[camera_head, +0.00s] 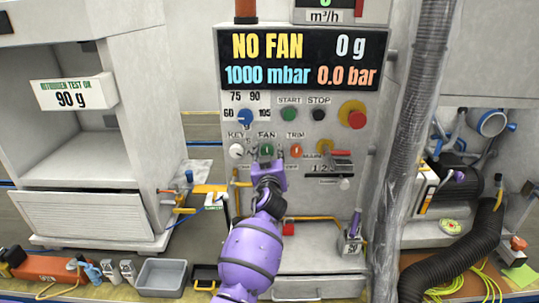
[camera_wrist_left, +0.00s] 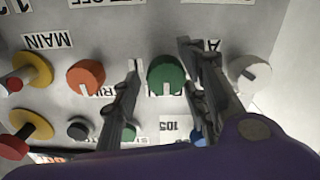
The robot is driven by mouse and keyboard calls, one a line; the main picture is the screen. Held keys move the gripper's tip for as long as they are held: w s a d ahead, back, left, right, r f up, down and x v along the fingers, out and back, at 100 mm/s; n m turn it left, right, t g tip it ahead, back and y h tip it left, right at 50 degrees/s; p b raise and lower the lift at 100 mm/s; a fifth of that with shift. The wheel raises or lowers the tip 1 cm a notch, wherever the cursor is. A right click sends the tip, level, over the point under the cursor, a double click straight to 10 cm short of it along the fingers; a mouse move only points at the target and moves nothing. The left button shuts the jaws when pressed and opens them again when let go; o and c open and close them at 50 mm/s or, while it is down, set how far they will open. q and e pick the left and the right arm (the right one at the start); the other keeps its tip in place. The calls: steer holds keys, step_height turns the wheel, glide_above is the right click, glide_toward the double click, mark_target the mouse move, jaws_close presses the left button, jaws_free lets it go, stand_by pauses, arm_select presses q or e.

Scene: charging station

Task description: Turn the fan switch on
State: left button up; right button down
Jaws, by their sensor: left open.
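The fan switch is a green round knob (camera_head: 267,149) under the FAN label on the grey control panel (camera_head: 210,120). It also shows in the left wrist view (camera_wrist_left: 167,75), upside down, with a pale mark on its face. My left gripper (camera_head: 266,161) reaches up to the knob from below and partly covers it. In the left wrist view its open fingers (camera_wrist_left: 160,55) stand on either side of the green knob; I cannot tell whether they touch it. The display (camera_head: 290,60) reads NO FAN. My right gripper is not in view.
An orange TRIM knob (camera_head: 296,150) and a white KEY knob (camera_head: 236,151) sit close beside the fan switch. A blue knob (camera_head: 245,118), START and STOP buttons and a red-yellow button (camera_head: 353,114) are above. A thick grey hose (camera_head: 415,130) hangs to the right.

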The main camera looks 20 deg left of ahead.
arm_select(q)
steer(key=shift+r, duration=0.1)
steer(key=c, duration=1)
steer(key=shift+o, duration=0.2)
